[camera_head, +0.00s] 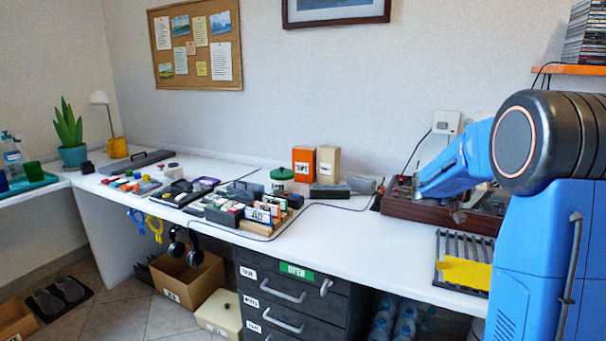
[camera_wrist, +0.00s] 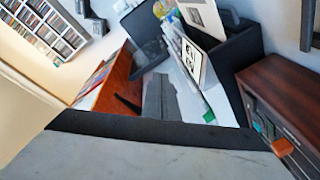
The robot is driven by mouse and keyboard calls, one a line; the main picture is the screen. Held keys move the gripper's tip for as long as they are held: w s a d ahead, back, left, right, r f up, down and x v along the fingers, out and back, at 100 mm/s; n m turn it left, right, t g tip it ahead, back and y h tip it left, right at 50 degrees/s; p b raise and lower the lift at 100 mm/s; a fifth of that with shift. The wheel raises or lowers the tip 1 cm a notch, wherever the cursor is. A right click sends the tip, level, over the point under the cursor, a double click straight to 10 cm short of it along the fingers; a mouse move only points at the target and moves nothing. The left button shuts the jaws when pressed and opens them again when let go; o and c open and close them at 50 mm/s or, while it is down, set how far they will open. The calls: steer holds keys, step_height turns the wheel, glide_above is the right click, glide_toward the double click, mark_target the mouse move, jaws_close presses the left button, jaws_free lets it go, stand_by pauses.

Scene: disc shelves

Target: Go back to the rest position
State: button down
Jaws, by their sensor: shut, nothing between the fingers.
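My blue arm fills the right side of the head view, with a dark round joint and a blue link reaching left over a brown wooden box. The brown wooden box (camera_head: 422,209) stands at the right of the white counter (camera_head: 345,236), partly hidden by my arm. In the wrist view, a tilted brown wooden cabinet or box (camera_wrist: 285,90) is at the right.
A dark rack with a yellow sheet (camera_head: 466,274) lies in front of the box. Orange (camera_head: 304,164) and tan (camera_head: 328,164) boxes stand near the wall. A disc stack (camera_head: 586,32) sits on an orange shelf (camera_head: 580,70). Dark drawers (camera_head: 290,300) are below. The counter's front middle is clear.

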steer(key=s+a+f+n+t+y, duration=0.1)
steer(key=s+a+f+n+y, duration=0.1)
steer(key=s+a, duration=0.2)
steer(key=s+a+f+n+t+y, duration=0.1)
steer(key=s+a+f+y, duration=0.2)
steer(key=s+a, duration=0.2)
steer(key=s+a+f+n+t+y, duration=0.2)
steer(key=s+a, duration=0.3)
steer(key=s, duration=0.1)
steer(key=shift+s+a+f+n+y, duration=0.15)
steer(key=shift+a+f+n+y, duration=0.05)
steer(key=shift+a+n+y, duration=0.1)
steer(key=s+a+f+n+t+y, duration=0.2)
steer(key=s+a+y, duration=0.1)
steer(key=a, duration=0.4)
steer(key=s+a+f+n+t+y, duration=0.2)
steer(key=s+a+f+y, duration=0.1)
steer(key=a, duration=0.5)
steer(key=s+a+f+n+t+y, duration=0.2)
steer(key=s+a+n+t+y, duration=0.1)
steer(key=s+a, duration=0.2)
steer(key=a, duration=0.2)
steer(key=shift+a+f, duration=0.3)
steer(key=shift+f, duration=0.1)
steer(key=shift+d, duration=0.15)
